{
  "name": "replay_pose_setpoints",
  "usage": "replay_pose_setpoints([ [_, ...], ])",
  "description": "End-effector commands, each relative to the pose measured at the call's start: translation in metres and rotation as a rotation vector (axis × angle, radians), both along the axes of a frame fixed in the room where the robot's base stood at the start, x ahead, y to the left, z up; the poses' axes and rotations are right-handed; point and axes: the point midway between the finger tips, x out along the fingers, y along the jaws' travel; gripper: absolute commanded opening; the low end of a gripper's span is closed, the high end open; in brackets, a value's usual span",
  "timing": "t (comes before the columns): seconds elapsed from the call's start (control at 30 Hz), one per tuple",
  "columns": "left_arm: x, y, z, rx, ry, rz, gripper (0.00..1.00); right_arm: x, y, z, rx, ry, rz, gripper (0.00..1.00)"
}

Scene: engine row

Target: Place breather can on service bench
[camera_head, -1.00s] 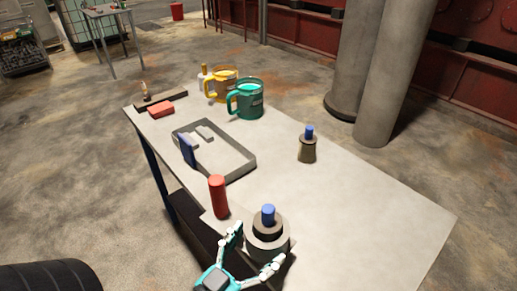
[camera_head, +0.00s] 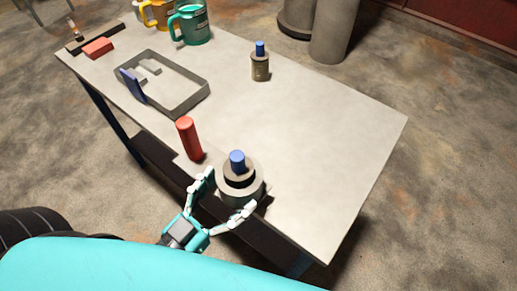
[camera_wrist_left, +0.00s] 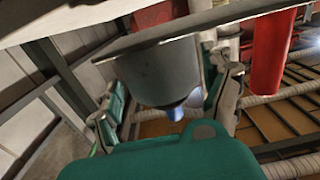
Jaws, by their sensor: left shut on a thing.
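The breather can (camera_head: 252,193) is a grey round can with a dark stepped top and a blue cap. It stands upright at the bench's near edge. My left gripper (camera_head: 224,197) is shut on it, with white fingers on its left and near sides. In the left wrist view the grey can (camera_wrist_left: 160,75) sits between the fingers, its blue part pointing down in that picture. The service bench (camera_head: 310,150) is a pale grey table. I cannot tell whether the can's base touches it. My right gripper is not in view.
A red cylinder (camera_head: 189,140) stands close left of the can. Beyond are a grey tray (camera_head: 190,105) with a blue piece, a small blue-capped bottle (camera_head: 260,65), a green mug (camera_head: 192,27), a yellow mug (camera_head: 155,13) and a red block (camera_head: 98,47). The bench's right half is clear.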

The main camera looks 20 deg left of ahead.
Motion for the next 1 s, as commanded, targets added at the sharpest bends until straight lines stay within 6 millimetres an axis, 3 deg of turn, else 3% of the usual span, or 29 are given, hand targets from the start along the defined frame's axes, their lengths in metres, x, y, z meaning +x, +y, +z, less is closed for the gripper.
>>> replay_pose_setpoints([
  [0.3, 0.072, -0.022, 0.002, -0.006, -0.015, 0.001, 0.27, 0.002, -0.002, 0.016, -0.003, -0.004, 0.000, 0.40],
  [0.5, 0.108, -0.034, -0.005, -0.005, -0.010, -0.001, 0.27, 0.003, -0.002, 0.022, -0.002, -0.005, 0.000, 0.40],
  [0.67, 0.119, -0.038, -0.008, -0.004, -0.008, -0.002, 0.27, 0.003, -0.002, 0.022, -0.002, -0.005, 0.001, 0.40],
  [1.0, 0.118, -0.037, -0.044, -0.001, -0.007, -0.002, 0.27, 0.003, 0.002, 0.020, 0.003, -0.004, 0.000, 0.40],
])
